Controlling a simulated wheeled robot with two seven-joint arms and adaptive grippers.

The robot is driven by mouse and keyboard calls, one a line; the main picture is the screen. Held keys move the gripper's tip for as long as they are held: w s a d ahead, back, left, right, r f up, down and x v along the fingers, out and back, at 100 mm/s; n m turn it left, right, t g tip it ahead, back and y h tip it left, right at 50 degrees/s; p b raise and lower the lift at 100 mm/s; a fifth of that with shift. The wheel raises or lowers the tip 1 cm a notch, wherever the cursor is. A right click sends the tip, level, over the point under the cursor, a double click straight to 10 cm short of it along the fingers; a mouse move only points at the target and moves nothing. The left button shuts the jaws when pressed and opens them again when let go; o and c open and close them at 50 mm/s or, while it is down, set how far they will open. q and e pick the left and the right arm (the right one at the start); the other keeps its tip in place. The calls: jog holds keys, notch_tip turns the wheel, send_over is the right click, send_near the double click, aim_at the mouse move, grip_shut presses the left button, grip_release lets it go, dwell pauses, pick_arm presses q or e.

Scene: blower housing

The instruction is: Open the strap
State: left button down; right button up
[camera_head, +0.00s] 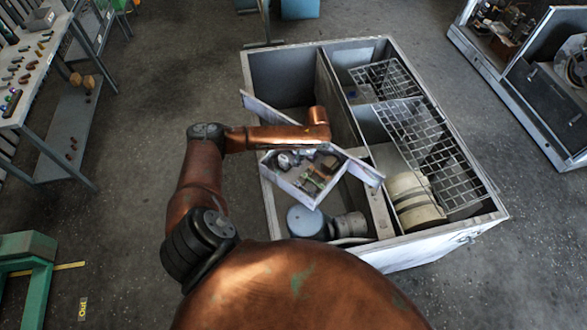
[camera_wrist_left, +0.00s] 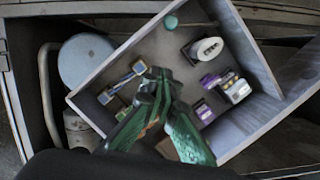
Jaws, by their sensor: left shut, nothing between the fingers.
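A long grey strip (camera_head: 270,108), which may be the strap, runs diagonally across the open blower housing (camera_head: 451,239). My left arm covers its middle, and its other end shows at the lower right. In the wrist view a similar grey strip (camera_wrist_left: 290,105) runs along the right of a small-parts tray. I cannot tell a latch or hinge on it. My left gripper (camera_wrist_left: 157,75), with green fingers, is shut and empty above the tray. In the head view my left arm largely hides that gripper. My right gripper is in no view.
The pale tray (camera_head: 293,191) holds several small parts. A blue-grey round canister (camera_head: 307,222) stands beside it. Wire mesh (camera_head: 420,130) covers the housing's right side, beside cream rolls (camera_head: 412,190). A workbench (camera_head: 40,75) is at the left; open floor lies between.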

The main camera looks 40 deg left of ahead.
pick_arm(q)
jog(key=v, duration=0.2)
jog(key=shift+w+r, duration=0.15)
jog(key=shift+r, duration=0.15)
dwell(0.4)
